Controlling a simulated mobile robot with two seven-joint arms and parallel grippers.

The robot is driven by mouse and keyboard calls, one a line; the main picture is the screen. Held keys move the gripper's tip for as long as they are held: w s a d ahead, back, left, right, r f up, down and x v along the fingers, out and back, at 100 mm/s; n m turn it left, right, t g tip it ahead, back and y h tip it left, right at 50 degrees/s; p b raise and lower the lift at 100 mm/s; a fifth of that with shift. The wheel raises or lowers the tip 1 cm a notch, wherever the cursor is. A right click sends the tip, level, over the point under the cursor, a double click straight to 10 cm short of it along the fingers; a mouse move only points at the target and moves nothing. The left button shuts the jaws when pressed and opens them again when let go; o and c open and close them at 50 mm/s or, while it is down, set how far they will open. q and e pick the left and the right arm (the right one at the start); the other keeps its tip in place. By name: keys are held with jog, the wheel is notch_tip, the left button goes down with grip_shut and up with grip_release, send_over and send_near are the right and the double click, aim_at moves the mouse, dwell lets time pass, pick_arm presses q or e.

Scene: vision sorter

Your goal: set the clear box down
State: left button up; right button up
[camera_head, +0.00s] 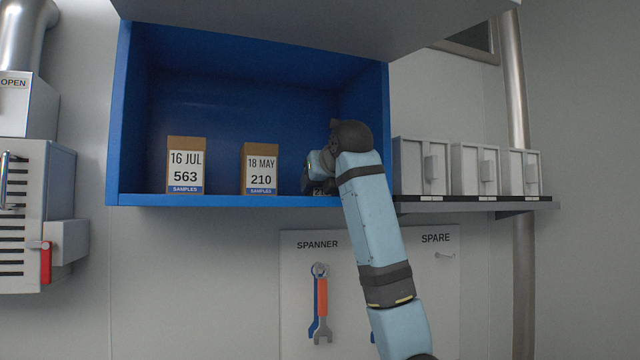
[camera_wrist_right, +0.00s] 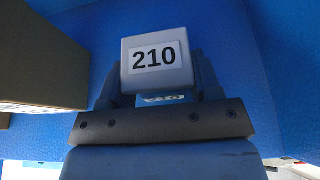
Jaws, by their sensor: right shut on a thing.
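The clear box (camera_wrist_right: 155,57) shows pale grey in the right wrist view, with a white label reading 210 on its face. My right gripper (camera_wrist_right: 160,86) is shut on it, one finger on each side. In the head view my right gripper (camera_head: 318,185) is inside the blue shelf compartment (camera_head: 240,201), near its floor at the right side. There my own arm and wrist hide the box, and I cannot tell whether it touches the floor. A second, partly hidden 210 marking shows below the box's front. My left gripper is not in view.
Two brown cartons stand in the compartment: 16 JUL 563 (camera_head: 186,165) and 18 MAY 210 (camera_head: 259,168), the latter just left of my gripper. Grey cabinets (camera_head: 420,166) stand on a ledge at right. A tool board (camera_head: 430,290) hangs below.

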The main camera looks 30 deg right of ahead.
jog(key=o, duration=1)
jog(key=shift+f, duration=0.1)
jog(key=shift+s+r, duration=0.1)
jog(key=shift+r, duration=0.2)
jog(key=v, duration=1.1)
jog(key=shift+s+a+r+b, duration=0.1)
jog(key=shift+s+b, duration=0.25)
jog(key=shift+b, duration=0.05)
